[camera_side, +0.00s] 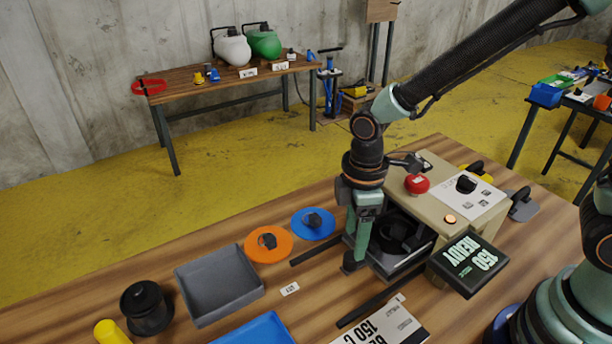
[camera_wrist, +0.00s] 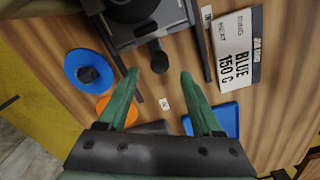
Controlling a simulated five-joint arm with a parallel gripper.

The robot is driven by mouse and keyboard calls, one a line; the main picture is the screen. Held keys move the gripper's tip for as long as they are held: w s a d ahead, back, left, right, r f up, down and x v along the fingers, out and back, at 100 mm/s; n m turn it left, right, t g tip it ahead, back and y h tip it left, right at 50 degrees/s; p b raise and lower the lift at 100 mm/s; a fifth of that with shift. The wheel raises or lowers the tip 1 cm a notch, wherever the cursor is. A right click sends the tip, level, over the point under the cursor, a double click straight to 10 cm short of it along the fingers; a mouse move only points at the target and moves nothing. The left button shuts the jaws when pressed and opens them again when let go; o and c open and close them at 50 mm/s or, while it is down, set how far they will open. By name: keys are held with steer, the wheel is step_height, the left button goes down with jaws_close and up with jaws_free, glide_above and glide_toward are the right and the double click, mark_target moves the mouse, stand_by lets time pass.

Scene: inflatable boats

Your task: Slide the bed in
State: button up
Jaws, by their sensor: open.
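The beige machine (camera_side: 440,205) has a red button and an opening facing the rails. The grey bed (camera_side: 397,272) sits at that opening between two dark rails, its front part outside; how far it reaches inside is hidden. A black round part lies on it. In the wrist view the bed (camera_wrist: 150,34) is at the top, with its dark knobbed handle (camera_wrist: 159,60) pointing toward me. My gripper (camera_side: 358,250) points down in front of the bed. In the wrist view my gripper (camera_wrist: 159,80) is open, its green fingers either side of the line to the handle, holding nothing.
A black display (camera_side: 468,264) reads 150 READY. A card (camera_wrist: 236,50) reads BLUE 150 C. An orange disc (camera_side: 268,244), a blue disc (camera_side: 315,223), a grey tray (camera_side: 219,284) and a blue tray (camera_side: 255,331) stand around. Wood is clear between the rails.

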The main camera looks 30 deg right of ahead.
mark_target(352, 255)
steer(key=shift+f, duration=3.1)
jaws_close()
